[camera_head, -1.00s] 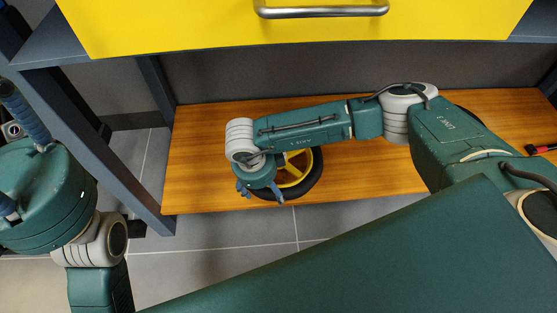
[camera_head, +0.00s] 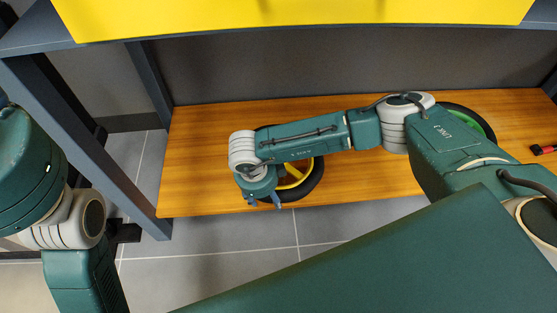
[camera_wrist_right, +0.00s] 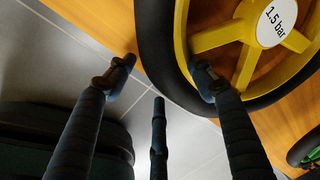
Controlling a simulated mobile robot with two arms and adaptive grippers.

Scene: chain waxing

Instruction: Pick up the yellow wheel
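The yellow wheel (camera_head: 312,180), with a black tyre, is on the wooden lower shelf in the head view, partly hidden by my right arm. In the right wrist view the yellow wheel (camera_wrist_right: 212,40) fills the upper right, with a white "1.5 bar" label on its hub. My right gripper (camera_head: 264,199) is at the wheel's near left edge. In the wrist view its fingers (camera_wrist_right: 162,70) are spread, one outside the tyre and one over the yellow rim and spokes. I cannot tell whether they touch it. My left gripper is out of view.
A green wheel (camera_head: 482,122) is on the right of the wooden shelf (camera_head: 190,150), partly behind my arm. A red and black item (camera_head: 541,149) lies at the far right. A dark post (camera_head: 95,135) stands at left, with a yellow drawer front (camera_head: 300,12) above.

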